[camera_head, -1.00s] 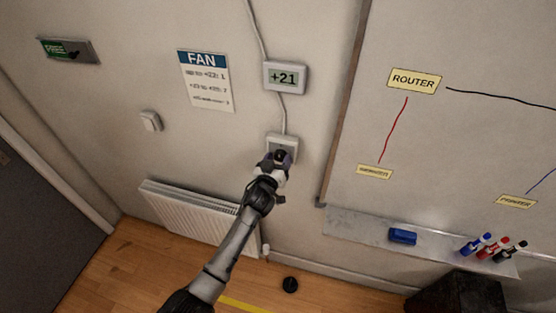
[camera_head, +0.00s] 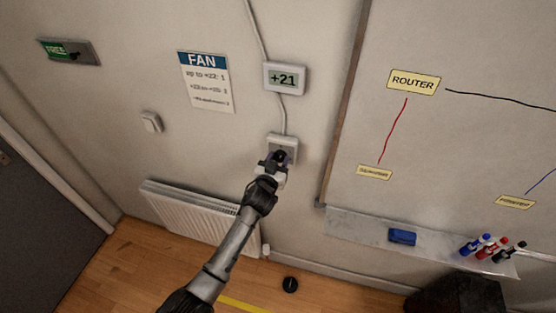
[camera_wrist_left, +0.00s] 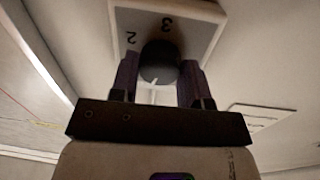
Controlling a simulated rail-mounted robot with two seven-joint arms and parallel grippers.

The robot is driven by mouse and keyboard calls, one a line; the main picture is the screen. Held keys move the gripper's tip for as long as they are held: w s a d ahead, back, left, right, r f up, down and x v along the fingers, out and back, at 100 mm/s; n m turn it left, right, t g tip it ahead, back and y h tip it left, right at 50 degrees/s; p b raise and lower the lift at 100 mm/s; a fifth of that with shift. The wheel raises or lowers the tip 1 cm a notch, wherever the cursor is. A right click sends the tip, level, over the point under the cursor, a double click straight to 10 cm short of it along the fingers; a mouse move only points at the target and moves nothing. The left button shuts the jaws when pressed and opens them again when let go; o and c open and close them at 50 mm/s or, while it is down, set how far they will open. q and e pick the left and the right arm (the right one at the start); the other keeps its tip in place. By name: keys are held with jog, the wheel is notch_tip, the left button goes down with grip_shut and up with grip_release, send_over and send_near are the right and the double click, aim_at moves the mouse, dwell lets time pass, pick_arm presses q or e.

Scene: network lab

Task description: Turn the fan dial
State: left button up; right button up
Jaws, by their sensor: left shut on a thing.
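The fan dial is a dark round knob (camera_wrist_left: 158,64) on a pale wall box (camera_head: 283,142) below the thermostat display (camera_head: 285,78), which reads +21. My left gripper (camera_head: 274,162) is at the box; in the left wrist view its two fingers (camera_wrist_left: 158,80) are on either side of the knob, shut on it. A white mark shows on the knob's near edge. The figures 2 and 3 are visible on the box face; the rest of the face is hidden. A FAN notice (camera_head: 206,82) hangs to the left; its first line reads up to +22: 1. My right gripper is not in view.
A whiteboard (camera_head: 460,150) with a tray (camera_head: 350,228) of markers is at right. A radiator (camera_head: 195,215) is low on the wall at left. A light switch (camera_head: 151,121) and a green FREE sign (camera_head: 66,50) are further left. A cable runs between display and box.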

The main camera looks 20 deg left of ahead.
pick_arm(q)
jog(key=m, duration=0.3)
jog(key=shift+m, duration=0.3)
jog(key=m, duration=0.3)
jog(key=shift+m+p, duration=0.3)
jog(key=shift+m, duration=0.2)
jog(key=o, duration=0.9)
jog(key=shift+s, duration=0.1)
